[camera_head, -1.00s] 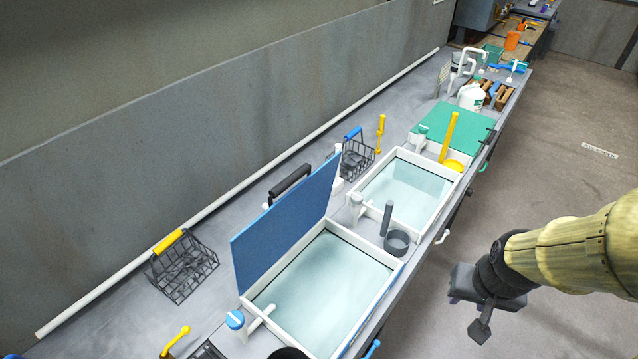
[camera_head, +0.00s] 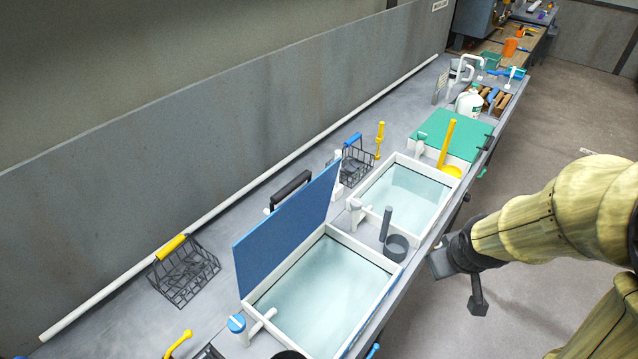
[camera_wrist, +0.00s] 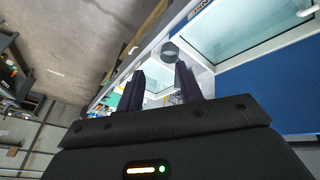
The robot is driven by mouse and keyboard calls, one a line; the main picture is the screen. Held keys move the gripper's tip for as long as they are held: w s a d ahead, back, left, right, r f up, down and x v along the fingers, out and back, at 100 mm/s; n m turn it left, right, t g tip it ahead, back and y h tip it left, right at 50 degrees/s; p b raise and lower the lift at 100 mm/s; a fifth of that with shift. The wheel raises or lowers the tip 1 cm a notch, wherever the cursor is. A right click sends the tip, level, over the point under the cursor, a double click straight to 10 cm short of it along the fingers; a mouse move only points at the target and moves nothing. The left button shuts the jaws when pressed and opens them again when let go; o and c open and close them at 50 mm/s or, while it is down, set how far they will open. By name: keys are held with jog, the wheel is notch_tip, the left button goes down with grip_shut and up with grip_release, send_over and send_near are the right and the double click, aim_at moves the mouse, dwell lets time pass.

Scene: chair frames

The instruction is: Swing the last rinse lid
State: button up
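The near rinse tank (camera_head: 262,318) has a blue lid (camera_head: 288,232) standing tilted open on its left side. It also shows blue in the wrist view (camera_wrist: 268,92). The middle tank (camera_head: 352,207) is uncovered, with pale water in view. A green lid (camera_head: 452,132) lies flat over the far tank. My gripper (camera_head: 460,275) is over the floor just right of the bench, beside the near and middle tanks, touching no lid. In the wrist view its two dark fingers (camera_wrist: 160,85) are apart with nothing between them.
A grey round holder (camera_head: 397,245) with an upright grey post sits between the near and middle tanks. A yellow post (camera_head: 447,143) stands by the green lid. Wire baskets (camera_head: 184,272) stand along the bench's back. The floor (camera_head: 545,130) to the right is clear.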

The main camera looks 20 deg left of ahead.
jog(key=w+a+r+n+t+y+p, duration=0.2)
jog(key=w+a+r+n+y, duration=0.1)
jog(key=w+a+n, duration=0.55)
jog(key=s+a+r+n+g+y+p, duration=0.1)
jog(key=a+n+y, duration=0.3)
jog(key=a+n, duration=0.4)
jog(key=a+r+n+g+y+p, duration=0.1)
jog(key=a+r+n+y, duration=0.2)
jog(key=a+n, duration=0.6)
jog(key=a+y, duration=0.1)
jog(key=a, duration=0.2)
jog(key=shift+s+p, duration=0.35)
jog(key=shift+w+a, duration=0.1)
jog(key=shift+a, duration=0.1)
